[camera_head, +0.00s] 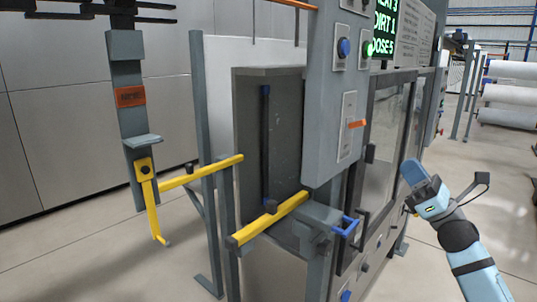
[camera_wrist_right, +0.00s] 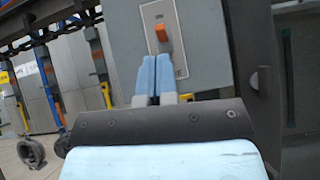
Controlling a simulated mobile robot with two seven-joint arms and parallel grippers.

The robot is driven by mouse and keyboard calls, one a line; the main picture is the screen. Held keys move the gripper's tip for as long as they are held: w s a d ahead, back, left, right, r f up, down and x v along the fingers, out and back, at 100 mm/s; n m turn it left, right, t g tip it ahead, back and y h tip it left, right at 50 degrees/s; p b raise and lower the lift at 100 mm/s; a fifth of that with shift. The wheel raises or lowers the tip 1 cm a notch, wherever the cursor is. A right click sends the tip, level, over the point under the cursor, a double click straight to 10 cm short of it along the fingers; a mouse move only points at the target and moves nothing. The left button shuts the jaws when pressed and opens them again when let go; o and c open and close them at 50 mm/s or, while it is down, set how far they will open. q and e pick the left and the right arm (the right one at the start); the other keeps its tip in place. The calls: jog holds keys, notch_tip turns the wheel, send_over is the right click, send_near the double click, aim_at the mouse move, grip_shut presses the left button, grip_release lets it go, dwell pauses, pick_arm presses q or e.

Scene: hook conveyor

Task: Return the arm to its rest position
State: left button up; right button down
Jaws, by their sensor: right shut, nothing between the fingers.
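My right arm comes in from the lower right in the head view. Its right gripper (camera_head: 413,173) is shut and empty, held in the air to the right of the grey control cabinet. In the right wrist view the two light-blue fingertips (camera_wrist_right: 156,76) lie together. Beyond them is an orange lever (camera_wrist_right: 163,32) on a pale plate; the head view shows that lever (camera_head: 357,124) to the left of the gripper, with a gap between. My left gripper is in neither view.
The grey control cabinet (camera_head: 333,90) has a blue button (camera_head: 344,47), a green button (camera_head: 368,48) and a lit display (camera_head: 385,28). Yellow bars (camera_head: 270,218) and a blue handle (camera_head: 345,227) stick out lower down. A hanging hook carrier (camera_head: 130,97) is at left. Open floor lies at right.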

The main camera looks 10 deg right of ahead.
jog(key=s+a+f+m+g+h+p, duration=0.1)
jog(key=s+a+f+m+h+p, duration=0.2)
jog(key=f+m+h, duration=0.7)
jog(key=s+a+f+m+h+p, duration=0.2)
jog(key=s+a+f+m+h, duration=0.15)
jog(key=f+m, duration=1.2)
jog(key=s+a+f+m+g+p, duration=0.1)
jog(key=s+a+f+m+g, duration=0.3)
jog(key=s+f+m, duration=0.3)
jog(key=s+a+f+m+g+p, duration=0.2)
jog(key=s+a+f+m+g, duration=0.2)
jog(key=s+a+f+m, duration=0.3)
jog(key=s+f, duration=0.4)
jog(key=s, duration=0.3)
jog(key=shift+g, duration=0.4)
